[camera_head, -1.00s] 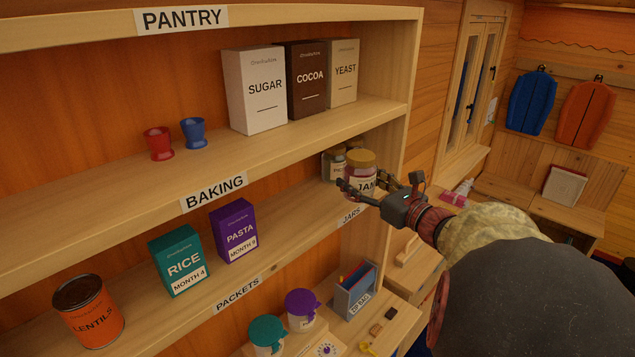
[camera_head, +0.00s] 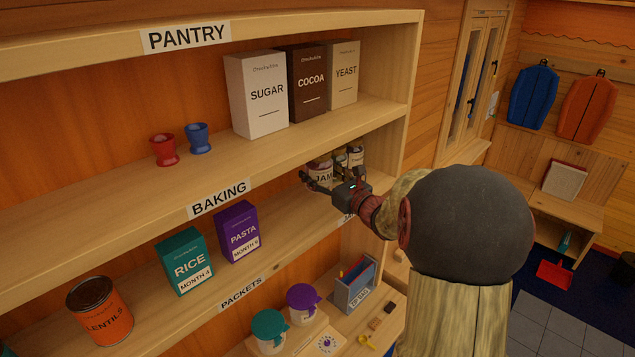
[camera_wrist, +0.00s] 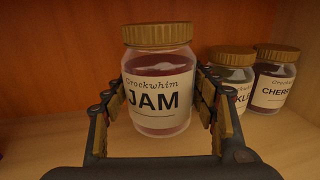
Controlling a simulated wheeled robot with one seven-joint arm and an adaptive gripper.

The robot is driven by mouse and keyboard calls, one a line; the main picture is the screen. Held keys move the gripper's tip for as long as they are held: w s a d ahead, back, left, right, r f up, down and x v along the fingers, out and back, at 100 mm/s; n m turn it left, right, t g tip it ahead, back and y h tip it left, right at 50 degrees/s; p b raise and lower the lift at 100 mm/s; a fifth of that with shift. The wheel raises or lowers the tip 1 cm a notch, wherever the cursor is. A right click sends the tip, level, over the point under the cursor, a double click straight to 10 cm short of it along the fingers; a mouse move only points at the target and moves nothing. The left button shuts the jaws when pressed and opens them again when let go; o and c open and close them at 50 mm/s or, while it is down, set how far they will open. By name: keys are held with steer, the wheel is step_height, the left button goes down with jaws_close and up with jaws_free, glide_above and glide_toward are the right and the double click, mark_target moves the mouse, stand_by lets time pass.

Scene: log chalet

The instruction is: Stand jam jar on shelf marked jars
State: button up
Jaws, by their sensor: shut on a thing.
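The jam jar (camera_wrist: 158,85) is upright in the wrist view, with a gold lid and a cream JAM label. My gripper (camera_wrist: 165,105) has one finger at each side of it and is shut on it. In the head view the jam jar (camera_head: 320,174) and my gripper (camera_head: 328,182) are inside the middle shelf (camera_head: 290,215), at its right part. The jar's base looks close to the shelf board; I cannot tell if it touches. The JARS label (camera_head: 347,218) on the shelf edge is mostly hidden by my arm.
A pickle jar (camera_wrist: 232,75) and a cherry jar (camera_wrist: 272,80) stand right of the jam jar. The purple pasta box (camera_head: 237,231) and teal rice box (camera_head: 185,262) stand to the left, with free board between. The baking shelf (camera_head: 270,157) runs just above.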

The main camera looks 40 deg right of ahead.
step_height(320, 180, down, 3)
steer(key=shift+p, duration=0.45)
steer(key=shift+w+f+p, duration=0.25)
steer(key=shift+f+p, duration=0.1)
steer(key=shift+s, duration=0.1)
steer(key=shift+f, duration=0.15)
steer(key=o, duration=1.3)
steer(key=shift+f+b, duration=0.2)
steer(key=shift+b, duration=0.1)
steer(key=o, duration=0.5)
steer(key=shift+r, duration=0.1)
steer(key=shift+c, duration=0.2)
steer(key=shift+r, duration=0.1)
